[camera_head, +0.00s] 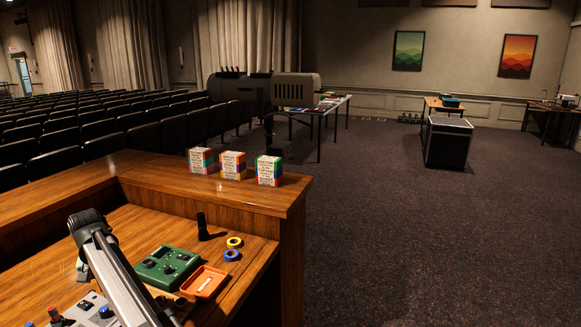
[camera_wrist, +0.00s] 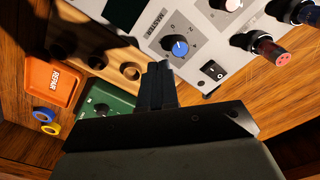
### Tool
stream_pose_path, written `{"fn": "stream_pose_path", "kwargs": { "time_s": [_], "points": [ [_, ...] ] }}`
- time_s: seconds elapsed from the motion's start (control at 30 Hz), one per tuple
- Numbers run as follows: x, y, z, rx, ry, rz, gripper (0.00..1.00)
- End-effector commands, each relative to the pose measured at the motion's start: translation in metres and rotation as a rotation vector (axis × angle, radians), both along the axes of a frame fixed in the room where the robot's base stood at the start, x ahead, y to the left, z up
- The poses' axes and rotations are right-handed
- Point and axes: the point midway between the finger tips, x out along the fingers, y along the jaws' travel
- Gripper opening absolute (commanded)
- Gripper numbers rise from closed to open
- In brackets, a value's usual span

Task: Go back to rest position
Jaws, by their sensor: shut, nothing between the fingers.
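My gripper (camera_wrist: 158,85) shows in the wrist view with its two dark fingers together and nothing between them. It is over the desk, with its tips near the lower edge of a grey MASTER panel (camera_wrist: 150,42). The panel has a blue-capped knob (camera_wrist: 180,47) and a black rocker switch (camera_wrist: 214,70). It cannot be told whether the fingertips touch the panel. In the head view my arm crosses the lower left, and the gripper itself cannot be made out. Part of the grey panel (camera_head: 92,304) shows beside the arm.
A green box (camera_head: 167,267), an orange tray (camera_head: 204,282), a yellow ring (camera_head: 234,242), a blue ring (camera_head: 231,255) and a black upright object (camera_head: 203,226) are on the desk. Three patterned boxes (camera_head: 232,165) stand on the raised ledge.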

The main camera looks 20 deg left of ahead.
Motion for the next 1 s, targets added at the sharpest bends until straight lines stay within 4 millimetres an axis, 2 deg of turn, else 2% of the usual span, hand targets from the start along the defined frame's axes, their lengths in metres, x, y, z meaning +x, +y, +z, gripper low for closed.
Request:
{"fn": "stream_pose_path", "kwargs": {
  "time_s": [0.03, 0.27, 0.47, 0.57, 0.7, 0.8, 1.0],
  "points": [
    [-0.001, -0.047, -0.005, 0.004, -0.003, -0.052, 0.0],
    [0.005, -0.179, -0.018, 0.026, -0.015, -0.282, 0.0],
    [-0.001, -0.292, -0.034, 0.043, -0.024, -0.481, 0.0],
    [-0.006, -0.349, -0.046, 0.047, -0.028, -0.581, 0.0],
    [-0.007, -0.429, -0.076, 0.034, -0.028, -0.715, 0.0],
    [0.003, -0.468, -0.106, 0.007, -0.021, -0.773, 0.0],
    [0.028, -0.512, -0.158, -0.054, 0.003, -0.801, 0.0]
  ]
}}
